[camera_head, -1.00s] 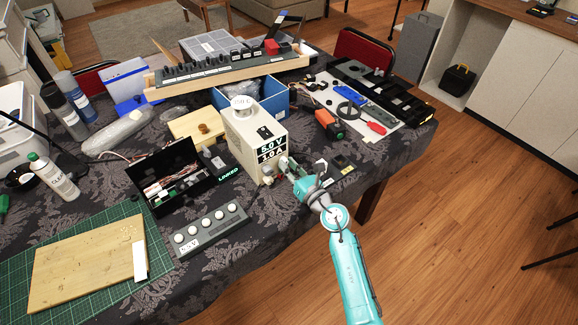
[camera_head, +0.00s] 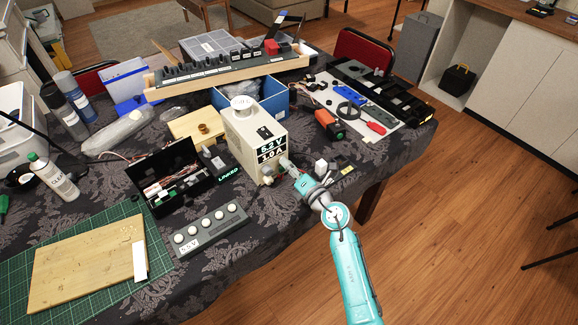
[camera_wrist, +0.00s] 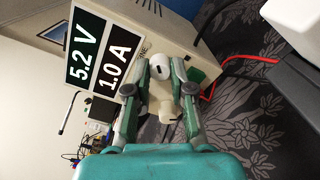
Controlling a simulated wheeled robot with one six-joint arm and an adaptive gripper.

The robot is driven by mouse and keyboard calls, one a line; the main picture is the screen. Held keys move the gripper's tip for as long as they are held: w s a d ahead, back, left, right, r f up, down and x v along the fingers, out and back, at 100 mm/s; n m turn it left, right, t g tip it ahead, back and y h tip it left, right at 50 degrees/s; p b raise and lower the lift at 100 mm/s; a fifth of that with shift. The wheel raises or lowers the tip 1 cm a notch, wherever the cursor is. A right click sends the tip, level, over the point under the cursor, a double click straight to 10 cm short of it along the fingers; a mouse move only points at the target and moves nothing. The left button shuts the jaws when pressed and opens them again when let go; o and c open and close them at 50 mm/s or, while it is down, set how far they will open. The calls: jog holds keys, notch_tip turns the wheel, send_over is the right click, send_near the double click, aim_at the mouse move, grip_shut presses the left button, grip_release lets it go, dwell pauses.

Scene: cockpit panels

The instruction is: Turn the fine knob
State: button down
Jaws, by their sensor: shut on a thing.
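The cream power supply (camera_head: 243,141) stands on the table, its black display reading 5.2 V and 1.0 A. Its front also shows in the wrist view (camera_wrist: 205,42), with the same reading on the display (camera_wrist: 100,50). My gripper (camera_head: 287,166) is at the right part of its front, below the display. In the wrist view my gripper (camera_wrist: 161,70) has its fingers on both sides of a pale round knob, the fine knob (camera_wrist: 160,66), and is shut on it. A second cream knob (camera_wrist: 168,109) shows between the fingers, nearer the palm.
A black case (camera_head: 178,178) and a strip with several white buttons (camera_head: 210,229) lie left of the supply. A blue box (camera_head: 279,101) is behind it. An orange-and-black tool (camera_head: 328,124) lies to the right. A red cable (camera_wrist: 250,60) runs close to the gripper.

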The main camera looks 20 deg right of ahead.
jog(key=m, duration=0.5)
jog(key=shift+d+m, duration=0.1)
jog(key=shift+m, duration=2.3)
jog(key=c, duration=1)
grip_release()
jog(key=shift+f, duration=0.1)
jog(key=v, duration=1.2)
jog(key=shift+d, duration=0.2)
jog(key=shift+w, duration=0.1)
